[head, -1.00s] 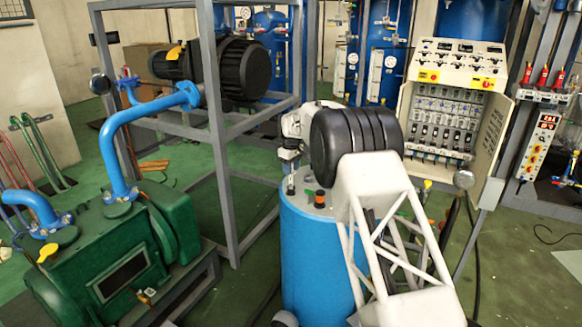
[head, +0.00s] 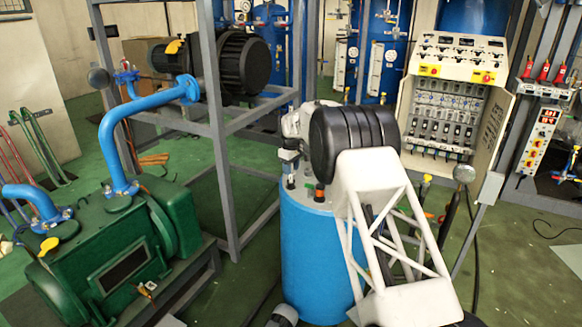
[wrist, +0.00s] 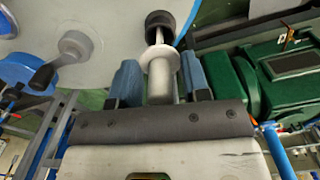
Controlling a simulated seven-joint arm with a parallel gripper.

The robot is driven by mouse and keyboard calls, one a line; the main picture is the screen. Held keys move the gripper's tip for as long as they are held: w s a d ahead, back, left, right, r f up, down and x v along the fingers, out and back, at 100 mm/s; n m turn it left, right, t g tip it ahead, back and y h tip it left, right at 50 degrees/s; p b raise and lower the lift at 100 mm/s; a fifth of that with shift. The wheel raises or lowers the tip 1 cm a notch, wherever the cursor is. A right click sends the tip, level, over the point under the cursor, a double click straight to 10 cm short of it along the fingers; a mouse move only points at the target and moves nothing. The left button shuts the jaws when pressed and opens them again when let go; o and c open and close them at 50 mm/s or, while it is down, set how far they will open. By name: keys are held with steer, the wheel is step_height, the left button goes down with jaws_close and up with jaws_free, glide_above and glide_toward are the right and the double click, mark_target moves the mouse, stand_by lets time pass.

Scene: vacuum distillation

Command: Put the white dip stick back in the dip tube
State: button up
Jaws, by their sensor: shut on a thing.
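My gripper (wrist: 160,82) is shut on the white dip stick (wrist: 162,82), holding its thick handle between two blue fingers. A round white flange sits beyond the fingertips, and a thin rod runs from it to a black collar (wrist: 160,20), which looks like the dip tube's mouth. The rod's end is hidden at the collar, so how deep it reaches cannot be told. In the head view my gripper (head: 288,155) is above the left part of the lid of the blue drum (head: 318,250), with the arm hiding part of the lid.
A grey lever handle (wrist: 60,58) stands on the lid near the collar. A black fitting with an orange ring (head: 319,192) is also on the lid. A green pump (head: 120,260) and a grey frame (head: 225,150) stand left. A control cabinet (head: 450,90) stands behind right.

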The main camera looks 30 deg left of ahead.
steer(key=shift+f, duration=2.1)
steer(key=o, duration=1.5)
steer(key=shift+r, duration=0.25)
steer(key=shift+r, duration=3.25)
steer(key=shift+d+r, duration=0.1)
